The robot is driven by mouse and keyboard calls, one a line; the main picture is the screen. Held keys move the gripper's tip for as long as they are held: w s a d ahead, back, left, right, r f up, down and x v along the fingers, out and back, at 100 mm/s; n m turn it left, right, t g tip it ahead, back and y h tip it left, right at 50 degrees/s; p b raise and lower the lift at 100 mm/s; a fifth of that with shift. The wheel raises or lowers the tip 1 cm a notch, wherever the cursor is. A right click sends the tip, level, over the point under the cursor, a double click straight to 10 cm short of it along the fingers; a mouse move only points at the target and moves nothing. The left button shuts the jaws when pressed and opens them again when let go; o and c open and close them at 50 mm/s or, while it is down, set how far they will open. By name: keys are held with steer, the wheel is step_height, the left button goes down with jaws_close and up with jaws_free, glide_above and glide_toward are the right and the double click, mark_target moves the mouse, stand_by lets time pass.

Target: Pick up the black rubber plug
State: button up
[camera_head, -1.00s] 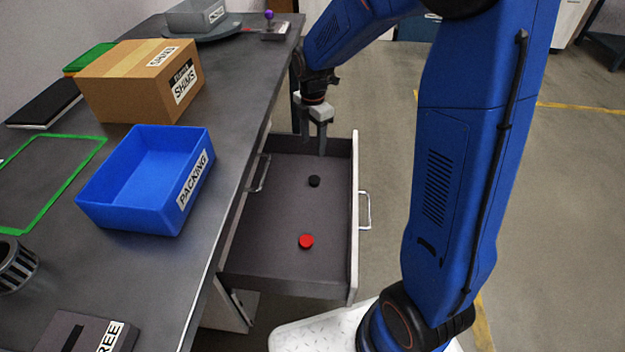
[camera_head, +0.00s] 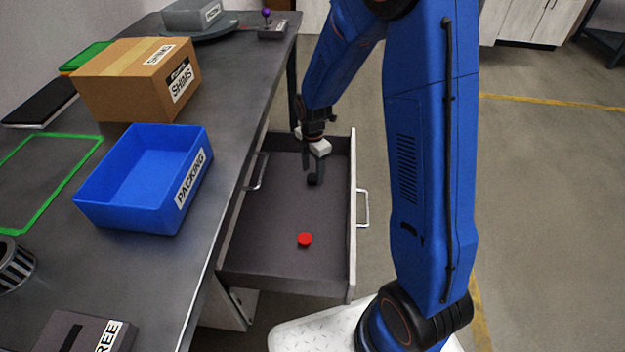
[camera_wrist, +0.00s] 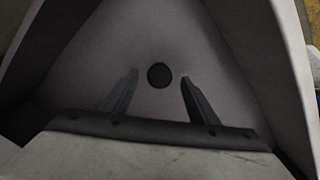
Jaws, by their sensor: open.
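The black rubber plug (camera_wrist: 159,75) is a small dark round piece lying on the drawer floor. In the wrist view it sits just past my fingertips, centred between them, with clear space on both sides. In the head view the plug (camera_head: 313,181) shows just at the lower end of my fingers. My gripper (camera_wrist: 158,78) is open and empty; it also shows in the head view (camera_head: 311,172), reaching down into the far part of the open drawer (camera_head: 270,225). I cannot tell the exact height left between the fingertips and the plug.
A red round plug (camera_head: 305,239) lies nearer in the same drawer. The drawer walls stand around my gripper. On the bench left of the drawer are a blue PACKING bin (camera_head: 180,205) and a cardboard SHIMS box (camera_head: 125,85). The drawer's middle floor is clear.

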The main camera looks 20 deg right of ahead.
steer(key=shift+f, duration=1.05)
steer(key=c, duration=1.1)
